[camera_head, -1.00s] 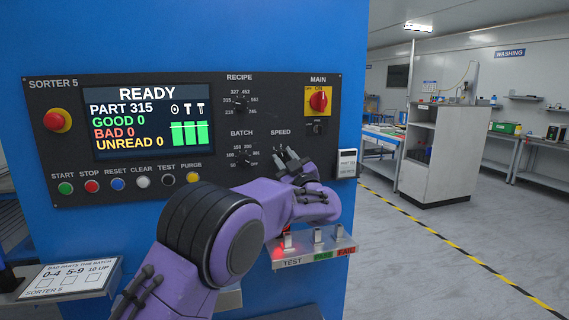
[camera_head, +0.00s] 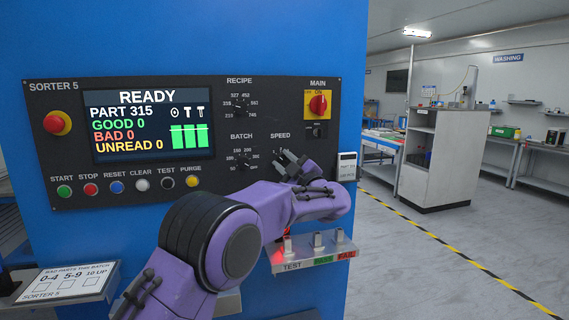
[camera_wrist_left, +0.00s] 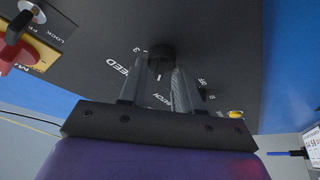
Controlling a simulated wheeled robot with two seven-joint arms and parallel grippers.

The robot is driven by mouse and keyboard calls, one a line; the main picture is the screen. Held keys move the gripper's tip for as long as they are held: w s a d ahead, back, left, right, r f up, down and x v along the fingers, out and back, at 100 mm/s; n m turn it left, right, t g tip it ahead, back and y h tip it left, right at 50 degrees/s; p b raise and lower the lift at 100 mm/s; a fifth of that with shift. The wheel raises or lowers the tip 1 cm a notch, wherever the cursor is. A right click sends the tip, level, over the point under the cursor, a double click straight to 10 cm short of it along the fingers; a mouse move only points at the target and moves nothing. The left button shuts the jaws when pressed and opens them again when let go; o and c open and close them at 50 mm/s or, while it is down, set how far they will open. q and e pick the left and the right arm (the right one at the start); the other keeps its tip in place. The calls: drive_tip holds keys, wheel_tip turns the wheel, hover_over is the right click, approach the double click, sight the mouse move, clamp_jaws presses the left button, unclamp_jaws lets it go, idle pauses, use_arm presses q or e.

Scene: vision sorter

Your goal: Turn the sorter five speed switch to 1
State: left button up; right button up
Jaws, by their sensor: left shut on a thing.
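The speed switch (camera_wrist_left: 162,55) is a small dark round knob on the black panel of sorter 5 (camera_head: 60,140), below the SPEED label. My left gripper (camera_head: 284,158) is at this switch in the head view and mostly hides it. In the left wrist view the two fingers of my left gripper (camera_wrist_left: 160,75) stand on either side of the knob, shut on it. Marks reading 3 and OFF show near it, but the knob's pointed setting cannot be told. My right gripper is in neither view.
Left of the switch are the batch dial (camera_head: 243,158) and, above it, the recipe dial (camera_head: 240,106). The red main switch (camera_head: 318,103) is above right. A shelf with test pieces (camera_head: 313,257) lies below my wrist.

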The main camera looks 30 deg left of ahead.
use_arm(q)
drive_tip(key=o, duration=1.1)
drive_tip(key=shift+c, duration=0.2)
drive_tip(key=b+v, duration=0.3)
drive_tip(key=v, duration=0.7)
drive_tip(key=shift+d+b, duration=0.25)
drive_tip(key=shift+b, duration=0.05)
drive_tip(key=shift+f, duration=0.15)
